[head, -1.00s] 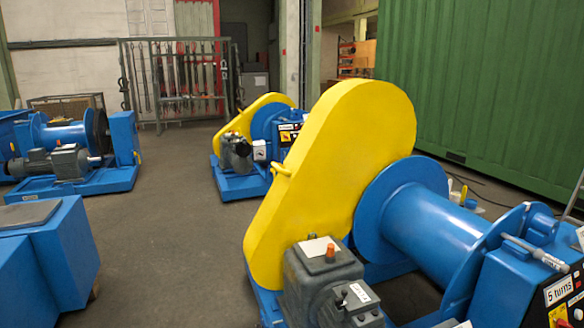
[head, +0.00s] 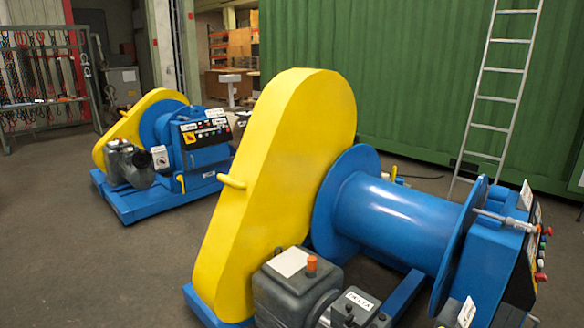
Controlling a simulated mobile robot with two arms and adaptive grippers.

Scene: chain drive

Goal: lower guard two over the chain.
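A large yellow guard (head: 275,165) with a small yellow handle (head: 231,182) stands upright on the near blue winch. A second, smaller-looking yellow guard (head: 128,128) sits on another blue winch (head: 188,150) farther back on the left. I cannot read a number on either guard, so I cannot tell which is guard two. No chain shows on either winch; the guards hide whatever is behind them. Neither of my grippers is in view.
The near winch has a blue drum (head: 395,220), a grey motor (head: 300,285) labelled DELTA and a control panel on the right. A ladder (head: 500,95) leans by the green container wall (head: 410,90). Open floor (head: 75,240) lies at the left.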

